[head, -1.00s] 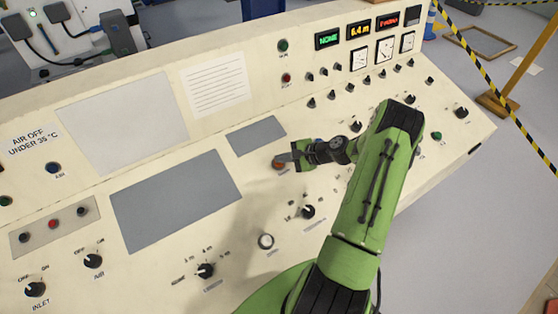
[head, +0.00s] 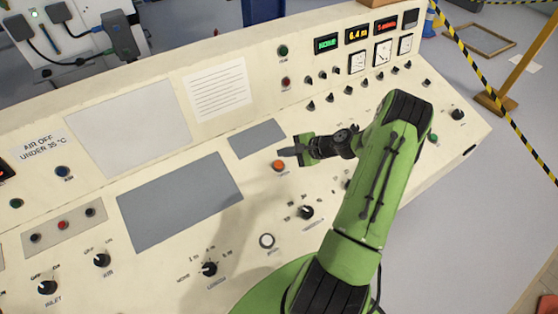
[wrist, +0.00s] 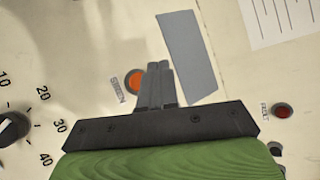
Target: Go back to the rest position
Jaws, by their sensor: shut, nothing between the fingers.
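My gripper (head: 284,151) is shut and empty above the cream control panel (head: 180,80). In the head view its fingertips are just above and beside an orange-red button (head: 279,166). In the wrist view the closed fingers (wrist: 158,68) point across the panel, and the same button (wrist: 137,80) shows partly behind them, beside a label reading SIREN. The button's face is visible, so the fingers are not covering all of it. My green arm reaches in from the lower right of the head view.
Several knobs, such as a black one (head: 307,212), and a white button (head: 267,241) lie near my arm. Grey plates (head: 180,200) and lit displays (head: 358,34) are set in the panel. Striped tape (head: 497,90) hangs at the right. Open floor lies right of the panel.

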